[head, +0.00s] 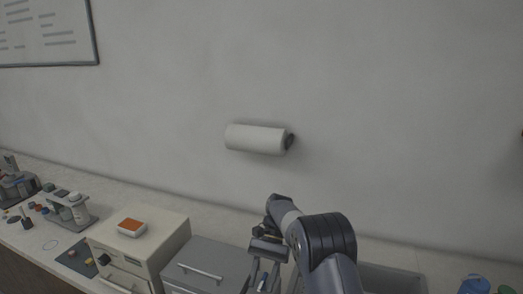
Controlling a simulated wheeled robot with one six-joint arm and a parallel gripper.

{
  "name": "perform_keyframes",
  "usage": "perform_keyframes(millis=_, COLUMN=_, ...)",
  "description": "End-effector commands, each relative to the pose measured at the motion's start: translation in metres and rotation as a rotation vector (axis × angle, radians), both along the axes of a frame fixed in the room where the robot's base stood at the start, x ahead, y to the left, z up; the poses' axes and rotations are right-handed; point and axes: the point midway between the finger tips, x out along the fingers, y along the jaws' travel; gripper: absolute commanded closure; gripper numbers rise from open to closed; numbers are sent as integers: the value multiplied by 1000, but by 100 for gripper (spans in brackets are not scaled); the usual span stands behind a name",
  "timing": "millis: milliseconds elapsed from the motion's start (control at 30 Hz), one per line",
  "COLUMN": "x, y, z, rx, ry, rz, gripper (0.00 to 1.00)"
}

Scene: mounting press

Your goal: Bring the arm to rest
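My arm rises from the bottom of the head view, right of centre, and is bent at a dark joint.
A beige machine (135,240) with an orange-topped tray (131,227) stands left of a grey unit with a handle (200,272). A bottle rack (68,211) is further left. A grey bin (392,279) and blue item (474,285) are right. A paper roll (256,139) hangs on the wall.

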Motion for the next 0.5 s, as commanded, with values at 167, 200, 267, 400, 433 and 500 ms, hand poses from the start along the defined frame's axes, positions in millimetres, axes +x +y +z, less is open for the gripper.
perform_keyframes(millis=167, x=3, y=0, z=-10, rx=2, ry=-2, rz=-155, gripper=62)
perform_keyframes(millis=200, x=3, y=0, z=-10, rx=2, ry=-2, rz=-202, gripper=62)
perform_keyframes(millis=267, x=3, y=0, z=-11, rx=2, ry=-1, rz=-271, gripper=62)
perform_keyframes(millis=400, x=3, y=1, z=-11, rx=1, ry=-2, rz=-413, gripper=62)
perform_keyframes(millis=433, x=3, y=1, z=-11, rx=1, ry=-2, rz=-436, gripper=62)
perform_keyframes(millis=500, x=3, y=1, z=-11, rx=1, ry=-2, rz=-489, gripper=62)
